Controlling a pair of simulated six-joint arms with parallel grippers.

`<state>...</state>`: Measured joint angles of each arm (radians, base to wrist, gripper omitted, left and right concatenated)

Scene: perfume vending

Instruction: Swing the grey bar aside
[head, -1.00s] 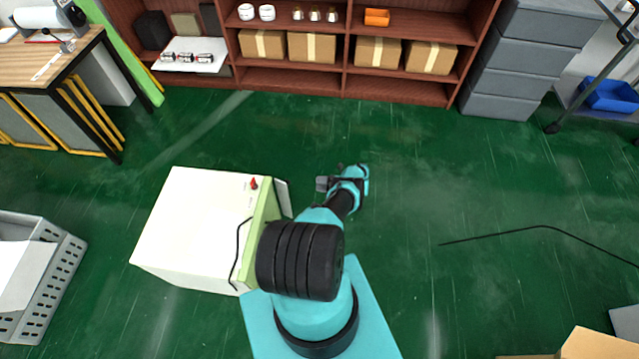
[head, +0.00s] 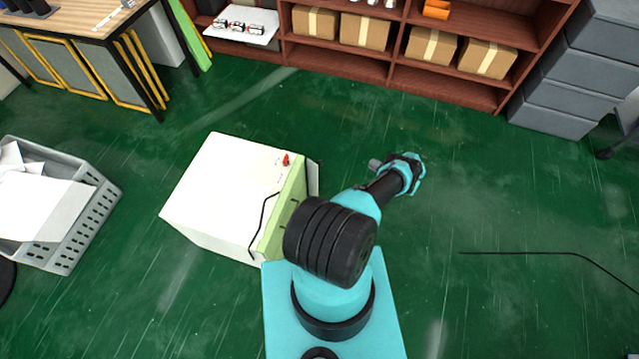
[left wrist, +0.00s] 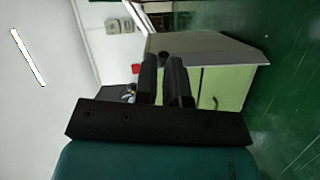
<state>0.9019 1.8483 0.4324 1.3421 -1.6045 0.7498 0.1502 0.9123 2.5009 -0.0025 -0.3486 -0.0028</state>
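A white box-shaped machine (head: 225,185) with a light green front (head: 280,215) and a red knob (head: 286,159) stands on the floor left of my left arm. A thin dark bent strip (head: 262,225) runs along its green side. A greyish panel edge (head: 314,178) shows at its far right side. I cannot tell which part is the grey bar. My left gripper (head: 375,165) is empty, right of the machine and apart from it. My right gripper is out of view.
A grey basket (head: 85,225) with white papers stands at the left. A brown shelf (head: 340,62) with boxes and grey drawers (head: 565,80) stand at the back. A dark cable (head: 520,253) lies on the floor at the right. Open green floor surrounds the gripper.

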